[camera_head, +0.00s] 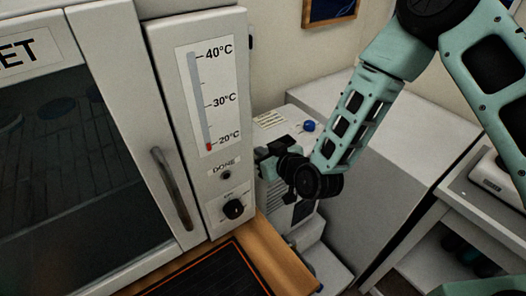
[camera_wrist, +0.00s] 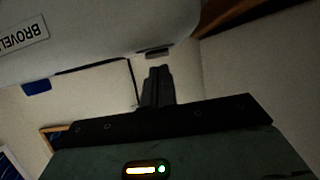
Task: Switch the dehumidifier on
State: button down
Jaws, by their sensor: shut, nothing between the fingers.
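A pale grey box-shaped machine (camera_head: 284,122), apparently the dehumidifier, stands behind the cabinet in the head view. It has a printed label and a round blue knob (camera_head: 309,126) on top. My gripper (camera_head: 262,154) is in front of it and hides part of its front. In the wrist view a pale casing (camera_wrist: 95,35) with a "BROVEL..." label fills the top, upside down. A blue piece (camera_wrist: 37,87) and a small dark piece (camera_wrist: 157,53) sit at its edge. My shut, empty fingers (camera_wrist: 157,72) point at the dark piece; I cannot tell whether they touch it.
A white cabinet with a temperature gauge (camera_head: 207,95), a DONE lamp and a black knob (camera_head: 233,208) stands close on the left. Its handle (camera_head: 172,188) sticks out. A wooden worktop edge (camera_head: 270,255) is below. A large pale block and a shelf (camera_head: 460,195) stand right.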

jog(key=shift+f, duration=0.2)
jog(key=shift+s+f+b, duration=0.15)
jog(key=shift+f+b, duration=0.4)
jog(key=shift+b, duration=0.15)
jog(key=shift+d+r, duration=0.1)
jog(key=shift+r, duration=0.05)
jog(key=shift+r+p, duration=0.5)
jog(key=shift+r, duration=0.3)
